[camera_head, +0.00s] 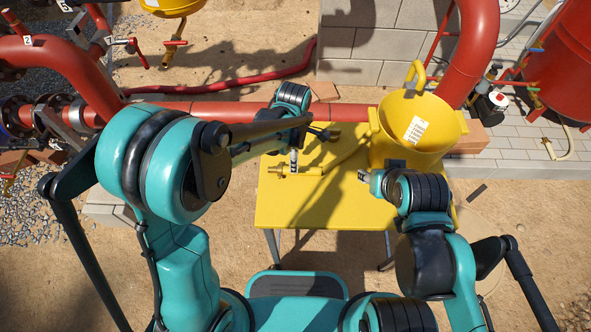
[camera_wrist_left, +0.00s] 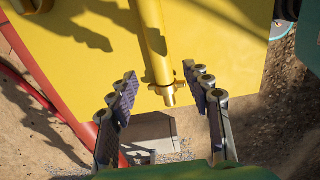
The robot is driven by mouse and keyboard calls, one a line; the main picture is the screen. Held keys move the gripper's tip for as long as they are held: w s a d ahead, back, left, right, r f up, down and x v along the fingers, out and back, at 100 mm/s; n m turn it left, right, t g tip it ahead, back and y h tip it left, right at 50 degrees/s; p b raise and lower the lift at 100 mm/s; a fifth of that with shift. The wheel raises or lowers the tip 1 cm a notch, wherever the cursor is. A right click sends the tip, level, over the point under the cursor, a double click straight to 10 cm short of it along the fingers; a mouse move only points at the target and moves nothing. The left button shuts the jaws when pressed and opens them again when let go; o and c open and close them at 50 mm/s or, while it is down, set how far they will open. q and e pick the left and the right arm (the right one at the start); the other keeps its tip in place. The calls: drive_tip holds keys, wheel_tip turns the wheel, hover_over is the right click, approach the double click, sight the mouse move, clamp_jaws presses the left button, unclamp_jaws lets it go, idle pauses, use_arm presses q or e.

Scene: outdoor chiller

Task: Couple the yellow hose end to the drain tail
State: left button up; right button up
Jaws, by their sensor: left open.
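The yellow hose end (camera_head: 312,171) lies on the yellow table, with its brass coupling (camera_head: 279,170) pointing left. The hose runs back towards the yellow bucket. In the left wrist view, the brass coupling (camera_wrist_left: 166,92) lies between the open fingers of my left gripper (camera_wrist_left: 163,88), with a gap on each side. In the head view my left gripper (camera_head: 294,160) is over the hose end, partly hidden by my arm. A valve with a red handle and a brass outlet, probably the drain tail (camera_head: 167,57), hangs below a yellow vessel at top left. My right gripper (camera_head: 365,178) is over the table; its fingers are unclear.
The yellow bucket (camera_head: 390,143) with a white label stands on the table's (camera_head: 300,213) back right. A red pipe (camera_head: 200,108) runs behind the table. A red hose (camera_head: 255,83) lies on the ground beyond it. The table's front part is clear.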

use_arm(q)
drive_tip(key=shift+f+b, duration=0.35)
drive_tip(key=shift+f, duration=0.6)
wheel_tip(320, 180, down, 4)
drive_tip(key=shift+s+d+f+b, duration=0.1)
drive_tip(key=shift+b, duration=0.9)
clamp_jaws()
